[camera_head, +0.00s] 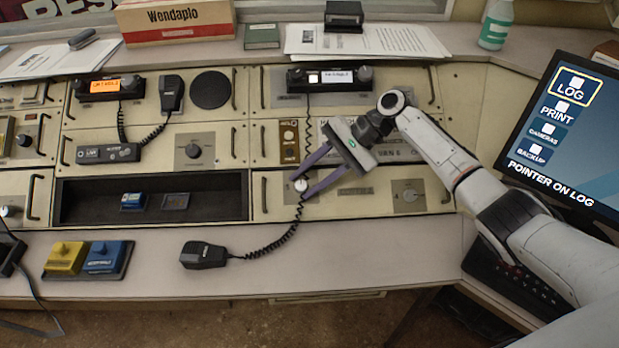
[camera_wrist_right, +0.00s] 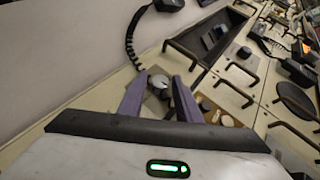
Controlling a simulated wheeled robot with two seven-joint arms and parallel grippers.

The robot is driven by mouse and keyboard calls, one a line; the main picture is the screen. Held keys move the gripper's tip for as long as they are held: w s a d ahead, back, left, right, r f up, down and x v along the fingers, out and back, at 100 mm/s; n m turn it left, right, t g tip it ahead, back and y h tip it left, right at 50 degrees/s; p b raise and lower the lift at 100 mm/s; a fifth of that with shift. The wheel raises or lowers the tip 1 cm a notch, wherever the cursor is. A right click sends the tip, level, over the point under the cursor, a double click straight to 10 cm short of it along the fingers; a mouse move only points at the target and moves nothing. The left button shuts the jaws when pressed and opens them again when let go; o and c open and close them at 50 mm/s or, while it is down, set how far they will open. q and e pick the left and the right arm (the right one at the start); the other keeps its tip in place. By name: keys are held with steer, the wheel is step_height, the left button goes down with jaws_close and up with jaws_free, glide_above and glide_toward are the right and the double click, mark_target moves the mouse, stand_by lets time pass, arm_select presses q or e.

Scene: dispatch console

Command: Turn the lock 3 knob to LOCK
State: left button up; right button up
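My right gripper (camera_head: 300,187) reaches over the lower middle panel, its two purple fingers apart. A small pale round knob (camera_head: 301,185) shows between the fingertips. The right wrist view shows the knob (camera_wrist_right: 158,81) on a grey plate between the fingers of the gripper (camera_wrist_right: 160,78), with a gap on each side. Whether the fingertips are level with the knob or above it, I cannot tell. The lock labels and the knob's pointer are too small to read. My left gripper is out of view.
A coiled cord runs past the gripper to a black handset (camera_head: 204,255) on the desk front. An open recess (camera_head: 90,205) lies to the left. Drawer handles stand out around the panels. A monitor (camera_head: 575,130) stands at right. A yellow and blue button unit (camera_head: 88,258) sits front left.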

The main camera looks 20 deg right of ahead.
steer(key=shift+d, duration=0.1)
steer(key=v, duration=1)
stand_by(0.4)
